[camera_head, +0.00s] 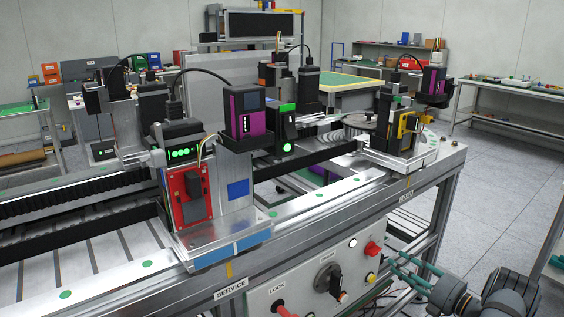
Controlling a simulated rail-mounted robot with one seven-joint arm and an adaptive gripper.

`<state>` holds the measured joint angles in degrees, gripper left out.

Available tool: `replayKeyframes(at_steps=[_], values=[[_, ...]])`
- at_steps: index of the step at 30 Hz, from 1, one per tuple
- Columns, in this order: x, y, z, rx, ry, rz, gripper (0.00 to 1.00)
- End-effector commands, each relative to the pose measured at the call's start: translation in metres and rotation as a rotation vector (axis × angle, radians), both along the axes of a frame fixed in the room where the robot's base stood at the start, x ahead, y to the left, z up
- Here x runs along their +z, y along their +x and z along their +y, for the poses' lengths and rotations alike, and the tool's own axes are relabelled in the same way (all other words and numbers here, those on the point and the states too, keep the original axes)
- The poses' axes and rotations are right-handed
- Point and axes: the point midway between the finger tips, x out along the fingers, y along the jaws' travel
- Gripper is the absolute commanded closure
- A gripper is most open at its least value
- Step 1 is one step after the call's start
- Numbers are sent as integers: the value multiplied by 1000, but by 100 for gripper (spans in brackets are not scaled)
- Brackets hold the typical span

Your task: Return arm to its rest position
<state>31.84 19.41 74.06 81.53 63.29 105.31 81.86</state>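My gripper (397,264) is at the lower right, in front of the profile frame. Its two teal fingers point left toward the control panel (312,290) and stand apart, with nothing visible between them. The dark wrist of my arm (508,292) runs to the bottom right corner, and the rest of the arm is out of view. The panel carries a red knob (372,248), a yellow button (370,278), a black rotary switch with an orange part (338,287) and another red handle (279,308). The fingers look close to the panel's right end; contact cannot be told.
The metal profile frame (330,215) fills the left and middle. On it stand a carriage with a red plate (188,196), purple-and-black modules (244,112) and a round disc unit (360,122). Benches line the back. Grey floor (500,195) is open at right.

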Motion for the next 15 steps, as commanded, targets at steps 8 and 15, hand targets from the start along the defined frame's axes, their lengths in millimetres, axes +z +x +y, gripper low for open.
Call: replayKeyframes(at_steps=[8,15], values=[[0,45,29,3,0,-1,61],[0,66,41,0,-1,-1,61]])
